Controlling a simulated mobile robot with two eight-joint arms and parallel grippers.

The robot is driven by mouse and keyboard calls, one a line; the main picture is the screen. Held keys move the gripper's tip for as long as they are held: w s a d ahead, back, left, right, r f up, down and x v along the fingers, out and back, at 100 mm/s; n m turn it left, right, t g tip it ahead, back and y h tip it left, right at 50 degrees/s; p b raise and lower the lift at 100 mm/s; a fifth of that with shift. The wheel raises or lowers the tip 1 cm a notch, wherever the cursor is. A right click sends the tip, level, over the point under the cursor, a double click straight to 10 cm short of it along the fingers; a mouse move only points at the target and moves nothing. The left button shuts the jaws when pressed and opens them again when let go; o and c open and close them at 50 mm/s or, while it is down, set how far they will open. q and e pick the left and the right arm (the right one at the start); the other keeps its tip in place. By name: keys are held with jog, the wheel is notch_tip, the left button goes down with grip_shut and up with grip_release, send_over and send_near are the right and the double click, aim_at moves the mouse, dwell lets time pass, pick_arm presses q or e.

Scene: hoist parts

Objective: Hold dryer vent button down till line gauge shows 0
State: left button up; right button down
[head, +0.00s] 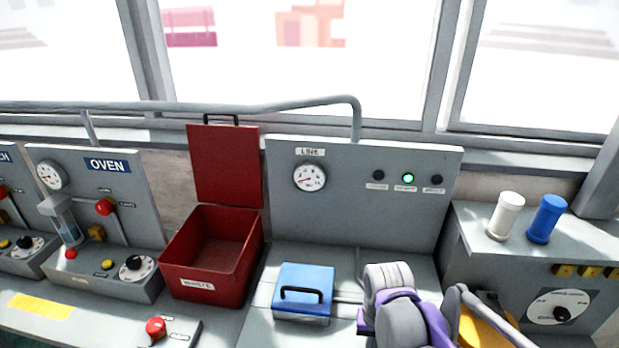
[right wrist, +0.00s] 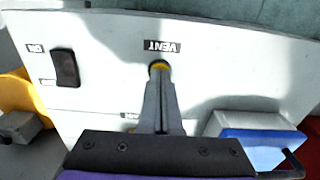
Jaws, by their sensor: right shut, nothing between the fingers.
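The yellow vent button (right wrist: 159,65) sits under an upside-down VENT label in the right wrist view. My right gripper (right wrist: 160,78) is shut and empty, its fingertips over the button and seemingly touching it. The tips cover part of the button, so how far it is pressed cannot be told. In the head view my arm hides the button and the fingers. The round white line gauge (head: 309,177) is on the grey upright panel under a LINE label. Its red needle seems to point to the left-hand lower side; the exact number is too small to read. My left gripper is not in view.
A green lamp (head: 408,178) glows between two dark ones. A blue-lidded box (head: 303,285) stands left of my right arm, with an open red waste bin (head: 212,285) beyond. A black rocker switch (right wrist: 65,68) is beside the button. White and blue cylinders (head: 547,220) stand at right.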

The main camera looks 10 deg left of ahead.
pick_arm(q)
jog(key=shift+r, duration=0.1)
pick_arm(e)
jog(key=shift+r, duration=0.1)
dwell(0.4)
jog(key=shift+r+p, duration=2.25)
jog(key=shift+r, duration=1.15)
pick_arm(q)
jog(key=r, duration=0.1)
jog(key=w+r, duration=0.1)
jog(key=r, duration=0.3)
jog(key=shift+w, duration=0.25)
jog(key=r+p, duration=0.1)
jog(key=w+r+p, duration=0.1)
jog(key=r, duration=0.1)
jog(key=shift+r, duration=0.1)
pick_arm(e)
jog(key=s+r, duration=0.3)
jog(key=s, duration=0.7)
jog(key=shift+d, duration=0.45)
